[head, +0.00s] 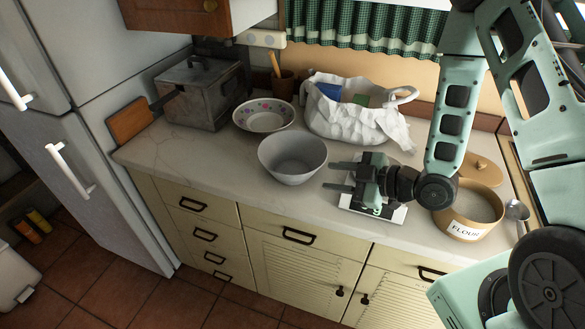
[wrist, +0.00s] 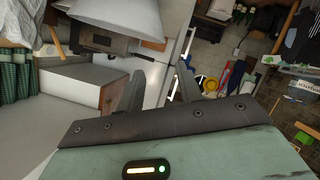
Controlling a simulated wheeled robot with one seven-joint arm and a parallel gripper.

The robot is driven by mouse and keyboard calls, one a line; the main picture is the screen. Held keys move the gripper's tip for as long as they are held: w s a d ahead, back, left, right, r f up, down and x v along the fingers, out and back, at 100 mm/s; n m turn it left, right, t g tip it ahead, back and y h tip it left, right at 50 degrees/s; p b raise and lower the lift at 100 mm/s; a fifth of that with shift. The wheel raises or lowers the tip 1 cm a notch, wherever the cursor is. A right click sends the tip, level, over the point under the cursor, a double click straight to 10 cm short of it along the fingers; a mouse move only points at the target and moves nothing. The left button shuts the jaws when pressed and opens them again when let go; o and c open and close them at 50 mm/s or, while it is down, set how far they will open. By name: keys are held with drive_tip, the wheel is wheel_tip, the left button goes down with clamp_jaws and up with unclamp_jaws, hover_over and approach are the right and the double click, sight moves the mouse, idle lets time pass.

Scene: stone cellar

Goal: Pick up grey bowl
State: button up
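The grey bowl (head: 292,163) stands upright on the worktop, near its front edge. It looks empty. My gripper (head: 329,177) is just right of the bowl in the head view, with its two dark fingers apart and pointing left towards it. Nothing is between the fingers. A small gap shows between the fingertips and the bowl's wall. In the wrist view, the picture is turned upside down, and the bowl (wrist: 122,14) shows at the top edge, partly cut off. My open fingers (wrist: 160,78) show below it there.
A patterned bowl (head: 263,116) stands behind left of the grey bowl, with a white bag-like container (head: 350,115) behind right. A metal box (head: 203,92) is at the back left. A flour tin (head: 469,212) is right of my gripper. The front left worktop (head: 195,155) is clear.

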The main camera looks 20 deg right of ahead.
sight(288, 174)
drive_tip(key=shift+f+b+x, duration=0.15)
drive_tip(key=shift+b+x, duration=0.25)
drive_tip(key=shift+x, duration=3.2)
drive_tip(key=shift+f+b+x, duration=0.1)
drive_tip(key=shift+b+x, duration=0.3)
drive_tip(key=shift+x, duration=3.2)
clamp_jaws()
